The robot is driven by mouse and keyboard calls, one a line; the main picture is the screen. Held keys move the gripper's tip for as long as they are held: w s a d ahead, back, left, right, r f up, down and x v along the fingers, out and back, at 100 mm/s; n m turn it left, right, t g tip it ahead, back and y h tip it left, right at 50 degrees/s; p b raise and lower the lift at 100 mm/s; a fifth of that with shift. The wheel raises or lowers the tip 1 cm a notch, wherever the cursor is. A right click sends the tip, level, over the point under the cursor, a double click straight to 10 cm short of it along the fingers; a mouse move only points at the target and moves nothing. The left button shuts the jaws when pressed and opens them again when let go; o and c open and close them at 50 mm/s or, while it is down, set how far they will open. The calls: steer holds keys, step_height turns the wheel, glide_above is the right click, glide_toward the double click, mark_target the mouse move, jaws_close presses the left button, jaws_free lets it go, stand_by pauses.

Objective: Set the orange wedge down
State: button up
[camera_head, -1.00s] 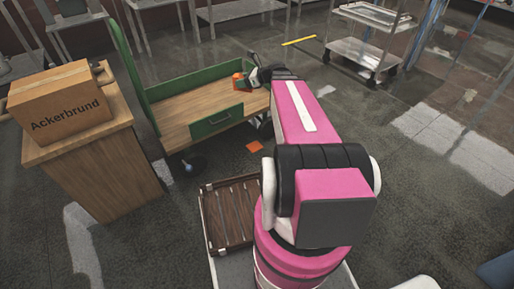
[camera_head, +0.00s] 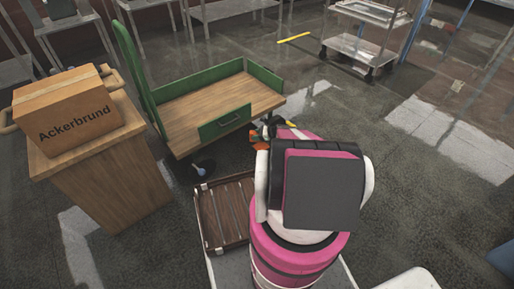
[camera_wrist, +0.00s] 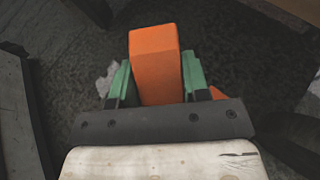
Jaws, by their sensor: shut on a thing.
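The orange wedge (camera_wrist: 155,62) is held between the two green fingers of my gripper (camera_wrist: 156,72) in the wrist view. Its far end sticks out past the fingertips, and it is over dark floor. A second orange patch (camera_wrist: 217,93) shows on the floor just right of the gripper, partly hidden by it. In the head view my gripper (camera_head: 264,132) is low beside the front right of the green cart (camera_head: 222,124), largely hidden by my arm. Some orange shows there, but I cannot tell whether it is the wedge or the patch.
A slatted brown tray (camera_head: 224,212) lies left of my base. A wooden stand (camera_head: 105,170) with an Ackerbrund box (camera_head: 68,112) is at the left. The cart's wooden deck (camera_head: 215,105) is bare. Open floor (camera_head: 410,190) lies to the right.

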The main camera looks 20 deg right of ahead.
step_height(320, 180, down, 5)
steer(key=shift+r, duration=0.1)
steer(key=w+d+f, duration=0.2)
steer(key=d, duration=0.1)
steer(key=w+d+f, duration=0.2)
steer(key=d, duration=0.1)
steer(key=w+d+f, duration=0.2)
steer(key=d+f, duration=0.1)
steer(key=shift+d, duration=0.35)
steer(key=shift+f, duration=1.95)
steer(key=shift+f, duration=0.1)
steer(key=o, duration=0.6)
steer(key=shift+f, duration=0.1)
steer(key=shift+o, duration=0.6)
